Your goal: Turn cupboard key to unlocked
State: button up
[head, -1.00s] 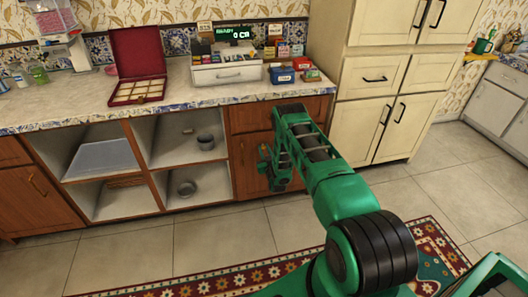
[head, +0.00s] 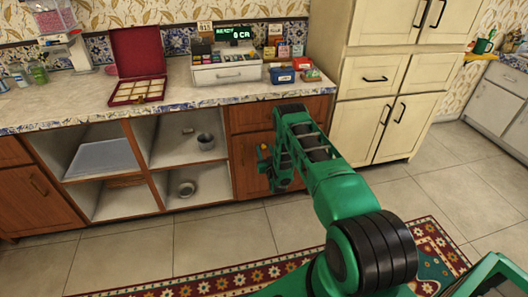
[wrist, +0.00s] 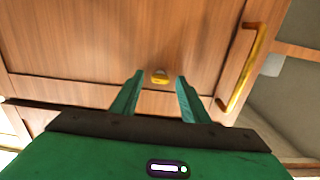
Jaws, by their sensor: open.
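A small brass key (wrist: 159,76) sits at the lower part of the wooden cupboard door (wrist: 100,45) in the wrist view. It is seen nearly end on, so its exact turn is hard to tell. My gripper (wrist: 160,88) is open, with one green finger on each side of the key in the picture. I see no contact, and cannot tell how far the tips are from the key. In the head view, my gripper (head: 268,160) is in front of the cupboard door (head: 246,165), and my arm hides the key.
A brass bar handle (wrist: 243,68) stands out right of the key in the wrist view. Open shelves (head: 165,140) with a metal pot are left of the door. A cream cupboard (head: 365,135) stands to the right.

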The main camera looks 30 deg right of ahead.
jog(key=v, duration=1)
jog(key=shift+s, duration=0.1)
jog(key=w+d+r+n+g+y, duration=0.15)
jog(key=w+r+g, duration=0.35)
jog(key=r, duration=0.8)
notch_tip(320, 180, up, 9)
jog(key=s+d+g, duration=0.1)
jog(key=s+d, duration=0.1)
jog(key=s, duration=0.1)
jog(key=s+r+m+g, duration=0.2)
jog(key=s+r+g, duration=0.3)
jog(key=s+r, duration=0.95)
jog(key=s+a+r+g+y, duration=0.1)
jog(key=s+a, duration=0.3)
jog(key=s, duration=0.8)
jog(key=s+a+r+m+g+y, duration=0.1)
jog(key=s+a+r+g, duration=0.2)
jog(key=s, duration=0.9)
jog(key=s+a+r+m+g+y, duration=0.1)
jog(key=s+a, duration=0.4)
jog(key=s, duration=0.8)
notch_tip(320, 180, up, 2)
jog(key=shift+r+g+y, duration=0.15)
jog(key=shift+g+y, duration=0.2)
jog(key=shift+g, duration=0.35)
